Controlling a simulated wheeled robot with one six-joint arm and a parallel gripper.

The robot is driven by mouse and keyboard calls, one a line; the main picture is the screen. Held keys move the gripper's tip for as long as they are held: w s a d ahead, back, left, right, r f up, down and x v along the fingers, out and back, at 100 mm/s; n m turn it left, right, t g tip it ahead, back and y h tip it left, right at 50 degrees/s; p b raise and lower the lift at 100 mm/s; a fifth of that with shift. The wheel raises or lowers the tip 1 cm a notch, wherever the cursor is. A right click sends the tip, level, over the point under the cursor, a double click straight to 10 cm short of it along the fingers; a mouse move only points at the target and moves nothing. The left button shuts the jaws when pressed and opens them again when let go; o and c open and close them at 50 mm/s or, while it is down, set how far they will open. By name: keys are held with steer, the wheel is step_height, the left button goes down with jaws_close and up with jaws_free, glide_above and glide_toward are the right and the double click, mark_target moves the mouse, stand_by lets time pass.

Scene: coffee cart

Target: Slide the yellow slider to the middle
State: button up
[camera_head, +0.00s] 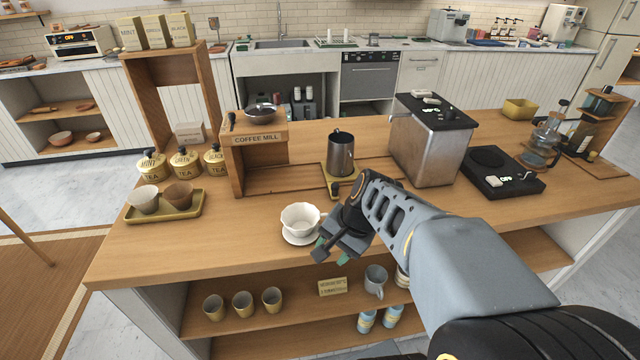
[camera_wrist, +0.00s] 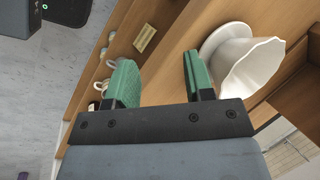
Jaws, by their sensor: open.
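The yellow slider (camera_head: 329,178) is a flat mustard plate with a dark knob at its front. It sits on the wooden counter between the coffee mill box (camera_head: 236,170) and the steel machine (camera_head: 420,150). A metal cup (camera_head: 341,153) stands on it and hides part of it. My gripper (camera_head: 331,250) is open and empty at the counter's front edge, nearer the camera than the slider and apart from it. Its green fingertips show in the wrist view (camera_wrist: 160,80), with nothing between them. The slider cannot be made out in the wrist view.
A white fluted cup (camera_head: 300,218) on a saucer stands just left of my gripper and looms close in the wrist view (camera_wrist: 240,60). A tray (camera_head: 168,212) with two cups is at the left. A black scale (camera_head: 510,182) is at the right. Mugs stand on the shelf below.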

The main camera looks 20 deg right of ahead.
mark_target(336, 185)
steer(key=w+d+m+y, duration=0.1)
steer(key=m, duration=0.1)
steer(key=w+d+r+m+t+y, duration=0.1)
steer(key=d+m, duration=0.1)
steer(key=m, duration=0.1)
steer(key=w+d+m+t+y, duration=0.1)
steer(key=w+m, duration=0.1)
steer(key=m, duration=0.1)
steer(key=shift+w+d+r, duration=0.1)
steer(key=shift+d+r, duration=0.1)
steer(key=shift+r, duration=0.05)
steer(key=w+d+r+m+t, duration=0.1)
steer(key=d+m+t, duration=0.1)
steer(key=d+m, duration=0.1)
steer(key=w+d+r+m+t, duration=0.1)
steer(key=w+d+m+t, duration=0.1)
steer(key=d+m, duration=0.2)
steer(key=w+d+r+m+t+y, duration=0.1)
steer(key=w+d+m+t, duration=0.1)
steer(key=d+m, duration=0.1)
steer(key=shift+d+r+m+t, duration=0.25)
steer(key=shift+m+t, duration=0.15)
steer(key=shift+m, duration=0.2)
steer(key=b+x, duration=0.1)
steer(key=x, duration=1.1)
steer(key=shift+w, duration=0.2)
steer(key=shift+c, duration=0.5)
jaws_close()
steer(key=shift+a, duration=0.1)
